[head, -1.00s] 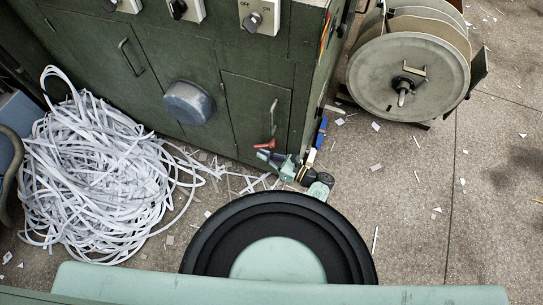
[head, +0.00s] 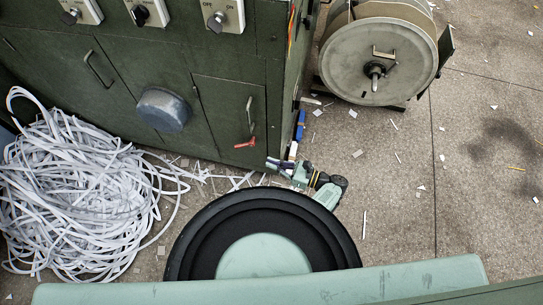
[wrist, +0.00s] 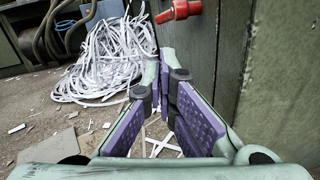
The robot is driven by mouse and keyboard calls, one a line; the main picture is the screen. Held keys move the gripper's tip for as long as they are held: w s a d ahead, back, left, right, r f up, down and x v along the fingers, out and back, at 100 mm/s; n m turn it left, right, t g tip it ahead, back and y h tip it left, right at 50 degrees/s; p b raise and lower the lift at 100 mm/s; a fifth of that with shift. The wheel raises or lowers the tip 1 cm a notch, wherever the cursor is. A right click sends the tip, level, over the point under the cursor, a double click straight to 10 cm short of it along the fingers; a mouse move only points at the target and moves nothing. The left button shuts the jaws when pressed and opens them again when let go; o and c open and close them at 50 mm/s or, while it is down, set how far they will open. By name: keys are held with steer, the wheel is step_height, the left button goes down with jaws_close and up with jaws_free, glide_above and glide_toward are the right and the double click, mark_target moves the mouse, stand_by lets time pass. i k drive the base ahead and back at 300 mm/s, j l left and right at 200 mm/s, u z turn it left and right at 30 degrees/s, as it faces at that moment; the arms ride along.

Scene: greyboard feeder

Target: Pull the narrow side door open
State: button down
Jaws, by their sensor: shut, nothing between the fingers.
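The narrow side door (head: 222,112) is a dark green panel at the right end of the cabinet front and looks closed. It has an upright bar handle (head: 251,114). A red lever (head: 246,142) sits at its lower edge and also shows at the top of the wrist view (wrist: 179,10). My gripper (head: 272,162) is low by the cabinet's front right corner, below and right of the lever, holding nothing. In the wrist view its purple-padded fingers (wrist: 160,108) are beside the green panel, below the lever. I cannot tell whether they touch the panel.
A heap of white paper strips (head: 75,195) lies on the floor at left. A round metal knob (head: 163,110) juts from the cabinet. A large reel (head: 355,75) stands right of the cabinet. Scraps litter the floor; the right side (head: 470,210) is mostly free.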

mark_target(236, 111)
steer(key=k+j, duration=0.25)
steer(key=k, duration=0.25)
steer(key=k+j, duration=0.2)
steer(key=k, duration=0.25)
